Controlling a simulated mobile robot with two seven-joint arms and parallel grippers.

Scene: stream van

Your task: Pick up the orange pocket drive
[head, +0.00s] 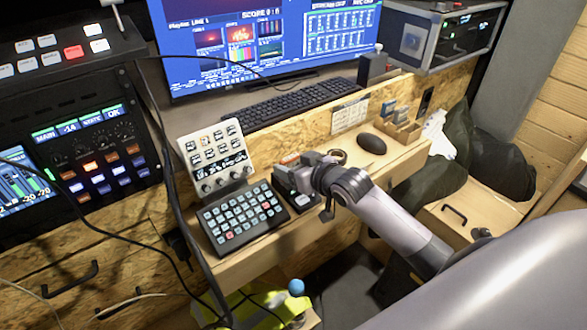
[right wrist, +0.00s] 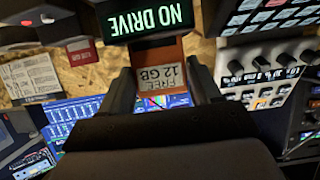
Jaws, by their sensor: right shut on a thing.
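The orange pocket drive (right wrist: 166,50) sits between the two dark fingers of my right gripper (right wrist: 162,82) in the right wrist view. Its grey label reads "FREE 12 GB", upside down. The gripper is shut on it. In the head view an orange bit of the drive (head: 290,158) shows just left of my right gripper (head: 307,166), over the small black dock (head: 299,195) on the wooden desk. The wrist view shows a lit "NO DRIVE" display (right wrist: 150,20) just beyond the drive. I cannot tell whether the drive touches anything below. My left gripper is not in view.
A keypad (head: 243,218) and an upright white control panel (head: 213,157) stand left of the dock. A mouse (head: 372,143) and a small wooden holder (head: 401,132) are to the right. A keyboard (head: 289,105) lies behind. Loose cables hang at left.

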